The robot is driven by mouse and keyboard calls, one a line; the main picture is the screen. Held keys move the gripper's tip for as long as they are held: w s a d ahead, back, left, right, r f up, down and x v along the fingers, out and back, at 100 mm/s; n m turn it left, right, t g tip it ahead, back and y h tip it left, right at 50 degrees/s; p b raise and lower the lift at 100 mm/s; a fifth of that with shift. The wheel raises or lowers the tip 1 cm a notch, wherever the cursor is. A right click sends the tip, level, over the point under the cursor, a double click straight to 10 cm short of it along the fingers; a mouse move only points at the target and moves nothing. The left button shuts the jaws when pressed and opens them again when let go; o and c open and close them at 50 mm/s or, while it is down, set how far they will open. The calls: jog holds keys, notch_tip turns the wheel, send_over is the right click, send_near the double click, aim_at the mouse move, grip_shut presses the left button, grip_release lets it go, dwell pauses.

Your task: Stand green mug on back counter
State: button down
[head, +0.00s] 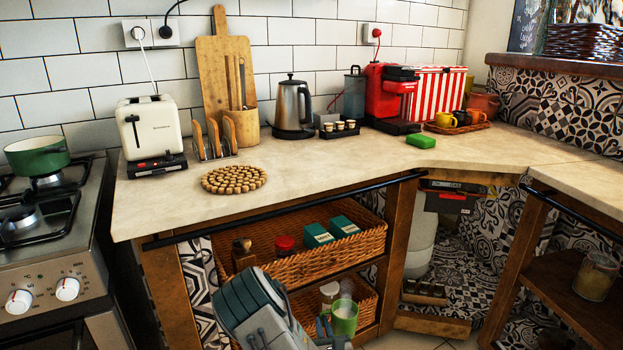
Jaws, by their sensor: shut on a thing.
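The green mug (344,317) is at the bottom centre of the head view, below counter height and in front of the lower shelves. It looks roughly upright. My gripper (325,326) is beside its left side with blue fingertips against it, shut on the mug; the exact grip is partly hidden. The back counter (325,170) is a pale worktop along the tiled wall, above and behind the gripper. Its front middle is bare.
A round cork trivet (234,179), white toaster (150,127), kettle (293,107), red coffee machine (390,98) and green sponge (420,141) stand on the counter. A dark rail (290,208) runs along its front edge. Wicker baskets (330,262) fill the shelves below.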

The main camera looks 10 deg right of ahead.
jog(key=w+d+r+n+y, duration=0.2)
jog(key=d+r+y, duration=0.1)
jog(key=r, duration=1.4)
jog(key=w+d+r+n+g+y, duration=0.1)
jog(key=w+d+r+n+y, duration=0.1)
jog(key=r, duration=1.6)
jog(key=w+d+r+n+g+y, duration=0.1)
jog(key=w+d+r+n+y, duration=0.1)
jog(key=r, duration=1.6)
jog(key=shift+w+d+r+y, duration=0.15)
jog(key=shift+w+d+y, duration=0.45)
jog(key=shift+d+y, duration=0.4)
jog(key=shift+a, duration=0.15)
